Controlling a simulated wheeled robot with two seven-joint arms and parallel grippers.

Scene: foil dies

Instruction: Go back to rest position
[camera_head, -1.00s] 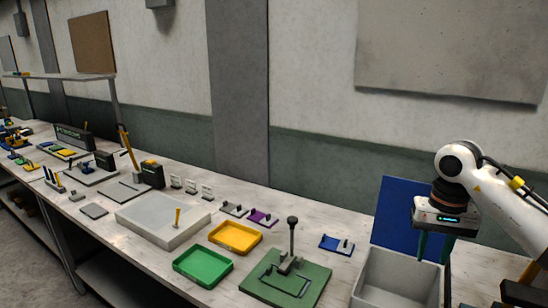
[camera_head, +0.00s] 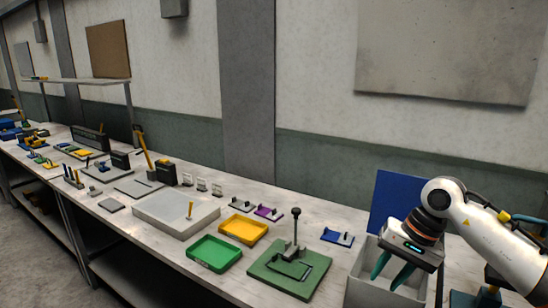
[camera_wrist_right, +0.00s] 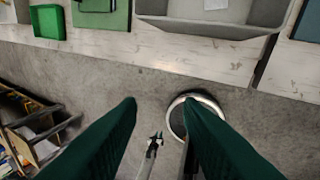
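My right gripper (camera_head: 384,284) has green fingers that are spread apart with nothing between them. In the head view it hangs tilted in front of the grey bin (camera_head: 358,291) at the bench's right end. My left gripper is not in the head view.
On the bench (camera_head: 335,262) stand a green base plate (camera_head: 310,283) with a lever press, a green tray (camera_head: 214,253) and a yellow tray (camera_head: 243,229). A blue panel (camera_head: 388,196) stands behind the bin.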

